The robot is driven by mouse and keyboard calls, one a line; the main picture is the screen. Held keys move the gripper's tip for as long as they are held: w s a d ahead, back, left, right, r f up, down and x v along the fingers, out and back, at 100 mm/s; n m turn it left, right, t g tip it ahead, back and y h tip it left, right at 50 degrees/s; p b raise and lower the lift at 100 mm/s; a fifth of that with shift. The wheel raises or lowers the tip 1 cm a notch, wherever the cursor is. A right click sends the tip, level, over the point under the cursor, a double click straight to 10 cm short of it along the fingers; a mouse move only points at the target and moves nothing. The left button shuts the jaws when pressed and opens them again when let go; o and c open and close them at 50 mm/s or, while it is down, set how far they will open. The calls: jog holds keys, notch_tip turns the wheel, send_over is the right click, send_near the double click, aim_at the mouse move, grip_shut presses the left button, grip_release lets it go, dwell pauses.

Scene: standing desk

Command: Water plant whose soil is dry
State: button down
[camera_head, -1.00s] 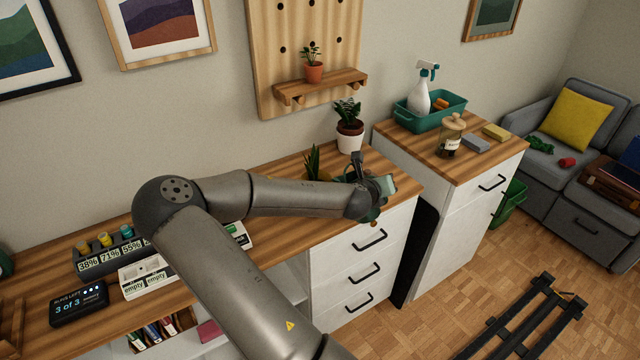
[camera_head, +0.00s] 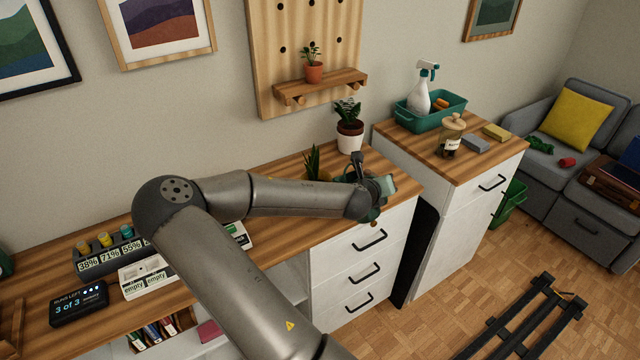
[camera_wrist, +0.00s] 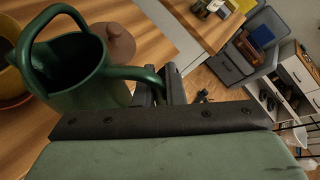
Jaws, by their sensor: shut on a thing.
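My gripper (camera_wrist: 161,88) is shut on the side handle of a dark green watering can (camera_wrist: 75,70) in the wrist view. The can has a hoop over its open top; its spout is not clear. In the head view my arm mostly hides the can, above the desk's right end. A spiky plant (camera_head: 313,160) in a yellow pot (camera_head: 318,175) stands left of my gripper, partly hidden. A small plant in a terracotta pot (camera_head: 313,73) sits on the pegboard shelf. I cannot judge any soil's wetness.
A sensor rack (camera_head: 110,253) shows 38%, 71% and a partly hidden 55%. A white device (camera_head: 150,277) reads "empty" twice; a black display (camera_head: 79,303) reads "3 of 3". A taller cabinet (camera_head: 470,160) at right bears a teal tray (camera_head: 403,120), spray bottle and jar.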

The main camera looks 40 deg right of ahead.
jog(key=shift+s+d, duration=0.1)
jog(key=s+d+f+m+t+y+b, duration=0.1)
jog(key=s+d+f+m+t+b, duration=0.1)
jog(key=b, duration=0.5)
jog(key=s+f+m+t, duration=0.1)
jog(key=s+f, duration=0.1)
jog(key=s, duration=0.1)
jog(key=shift+m, duration=0.4)
jog(key=shift+d+r, duration=0.1)
dwell(1.6)
